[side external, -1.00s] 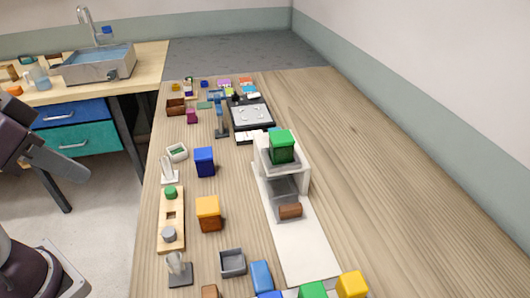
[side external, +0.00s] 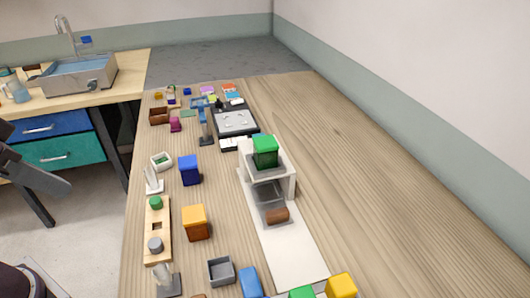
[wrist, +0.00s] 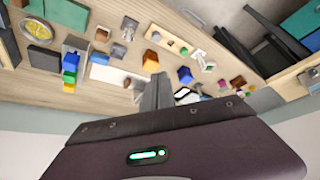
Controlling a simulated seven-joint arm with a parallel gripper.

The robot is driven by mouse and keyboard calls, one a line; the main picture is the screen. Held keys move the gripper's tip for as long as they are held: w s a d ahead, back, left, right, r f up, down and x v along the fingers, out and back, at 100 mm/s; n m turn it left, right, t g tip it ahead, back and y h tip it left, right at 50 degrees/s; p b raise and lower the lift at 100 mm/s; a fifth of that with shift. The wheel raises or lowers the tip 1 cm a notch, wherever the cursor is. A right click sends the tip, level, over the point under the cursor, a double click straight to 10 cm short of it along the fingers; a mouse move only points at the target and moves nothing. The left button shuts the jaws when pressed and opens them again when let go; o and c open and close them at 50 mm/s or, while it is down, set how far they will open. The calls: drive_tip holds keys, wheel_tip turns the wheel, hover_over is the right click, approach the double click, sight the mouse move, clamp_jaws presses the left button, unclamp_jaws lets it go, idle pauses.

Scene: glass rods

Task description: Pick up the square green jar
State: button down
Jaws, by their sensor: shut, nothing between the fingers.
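The square green jar (side external: 265,148) stands upright on top of a white stand (side external: 290,183) in the side external view. It has a darker green body under a brighter green top. I cannot make it out in the wrist view, where my gripper blocks part of the table. My gripper (wrist: 157,92) shows in the wrist view as dark grey fingers pressed together, with nothing between them. In the side external view, part of my arm is at the left edge, beyond the table's left side and well apart from the jar.
A blue jar (side external: 189,171) and an orange jar (side external: 195,222) stand left of the white stand. A brown cylinder (side external: 277,215) lies at the stand's front. A wooden peg board (side external: 157,239) and a grey box (side external: 221,271) are nearer. The table's right side is clear.

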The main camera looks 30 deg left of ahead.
drive_tip(key=c, duration=0.6)
unclamp_jaws()
drive_tip(key=w+a+f+m+t, duration=0.1)
drive_tip(key=w+m+t, duration=0.1)
drive_tip(key=w, duration=1.2)
drive_tip(key=w+a+f+m+t, duration=0.1)
drive_tip(key=w+a+m+t, duration=0.15)
drive_tip(key=w, duration=1.15)
drive_tip(key=m+h, duration=0.5)
drive_tip(key=h, duration=0.5)
approach(255, 150)
drive_tip(key=shift+n, duration=0.25)
drive_tip(key=x, duration=0.5)
drive_tip(key=shift+w, duration=0.4)
drive_tip(key=x, duration=0.7)
drive_tip(key=shift+s+d+f, duration=0.1)
drive_tip(key=shift+s+d, duration=0.15)
drive_tip(key=shift+d, duration=0.1)
